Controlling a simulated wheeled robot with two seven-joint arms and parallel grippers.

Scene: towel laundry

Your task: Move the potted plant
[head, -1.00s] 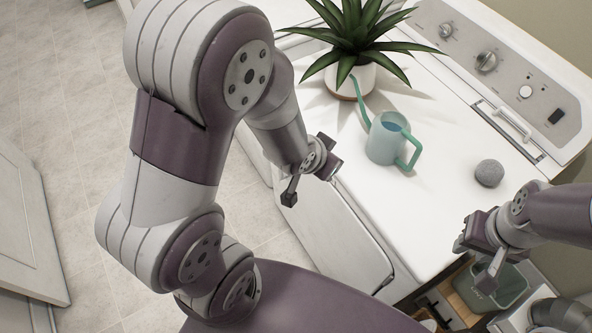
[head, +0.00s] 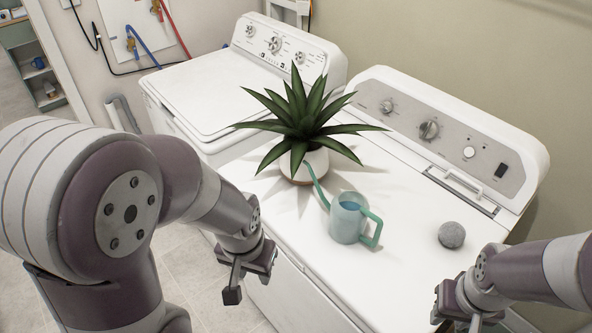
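The potted plant (head: 302,125) has long green spiky leaves in a white pot (head: 314,163). It stands upright on the white top of the nearer machine (head: 385,262), towards its left side. A teal watering can (head: 346,217) stands just in front of it, its spout reaching up to the pot. My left gripper (head: 240,281) is in front of the machine's front edge, below and left of the plant, apart from it. Its fingers look spread with nothing between them. My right gripper (head: 458,318) is at the bottom right, partly cut off by the frame; its fingertips are not clear.
A grey ball (head: 451,235) lies on the machine top, right of the watering can. A second white machine (head: 215,88) stands beside it at the back left, its lid clear. Control panels (head: 440,135) rise along the back.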

